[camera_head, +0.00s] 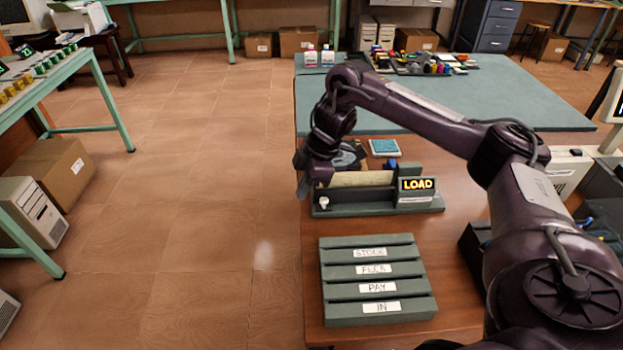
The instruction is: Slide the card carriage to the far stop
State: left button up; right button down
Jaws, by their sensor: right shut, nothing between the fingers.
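A grey-green device with a lit LOAD display (418,184) stands on the wooden table. A cream card or strip (362,179) lies along its length, left of the display. I cannot tell the card carriage apart from the rest of the device. A small white knob (323,202) shows at the device's left front. My right gripper (303,186) is at the device's left end, pointing down. It is shut and empty, and I cannot tell whether it touches the device. My arm hides part of the device's back. My left gripper is not in view.
A green mat (450,105) covers the back of the table. The table's left edge is close to my gripper.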

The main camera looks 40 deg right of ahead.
aim_at(317, 208)
jog(key=x, duration=0.2)
jog(key=shift+f+b, duration=0.25)
jog(key=shift+b, duration=0.05)
jog(key=d, duration=0.1)
jog(key=s+d+p, duration=0.1)
jog(key=shift+d+r, duration=0.25)
jog(key=shift+d, duration=0.05)
jog(key=shift+s+d+f, duration=0.15)
jog(key=shift+s+d, duration=0.15)
jog(key=shift+d, duration=0.3)
